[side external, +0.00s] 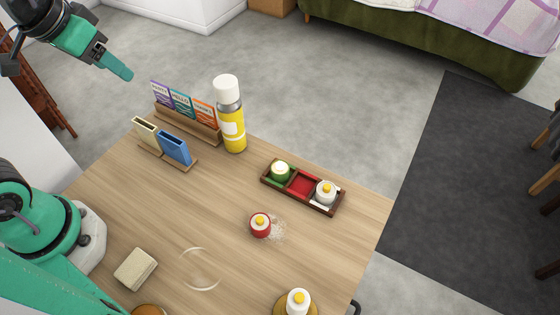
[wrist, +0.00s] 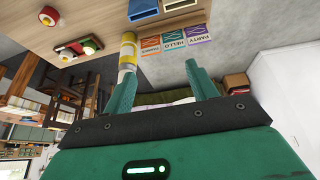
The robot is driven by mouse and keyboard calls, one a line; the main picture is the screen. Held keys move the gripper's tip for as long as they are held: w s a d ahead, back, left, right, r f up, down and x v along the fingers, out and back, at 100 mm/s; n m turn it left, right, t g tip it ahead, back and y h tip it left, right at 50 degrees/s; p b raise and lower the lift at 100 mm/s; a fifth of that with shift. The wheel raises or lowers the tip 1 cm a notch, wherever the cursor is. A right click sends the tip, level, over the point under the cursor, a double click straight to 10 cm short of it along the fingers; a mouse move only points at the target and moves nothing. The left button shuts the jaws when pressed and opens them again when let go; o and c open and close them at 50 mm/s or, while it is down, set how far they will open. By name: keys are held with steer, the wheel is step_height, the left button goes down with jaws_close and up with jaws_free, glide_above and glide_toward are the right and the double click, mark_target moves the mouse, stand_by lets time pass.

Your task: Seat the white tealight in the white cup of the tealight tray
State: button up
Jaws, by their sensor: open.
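The tealight tray (side external: 339,209) is a dark wooden strip with green, red and white cups in a row, on the table's far right part in the side view. It also shows small in the wrist view (wrist: 77,46). The white tealight (side external: 325,190) with a yellow flame stands upright in the white cup at the right end; its base is partly hidden by the rim. The red cup (side external: 302,184) is empty. My gripper (side external: 122,71) is open and empty, high at the upper left, far from the tray; its fingers show apart in the wrist view (wrist: 161,68).
A red tealight (side external: 260,225) stands beside a pale speckled patch. A yellow spray can (side external: 232,125), a card rack (side external: 187,117) and a blue-and-cream holder (side external: 172,148) stand at the back left. A block (side external: 136,268), a clear ring (side external: 200,269) and a white candle-like object (side external: 298,301) are in front.

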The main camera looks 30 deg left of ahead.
steer(key=s, duration=0.1)
steer(key=s+a+f, duration=0.1)
steer(key=s+a, duration=0.1)
steer(key=shift+a+f+t, duration=0.1)
steer(key=shift+f+t, duration=0.15)
steer(key=shift+t, duration=0.05)
steer(key=shift+c, duration=0.5)
stand_by(0.6)
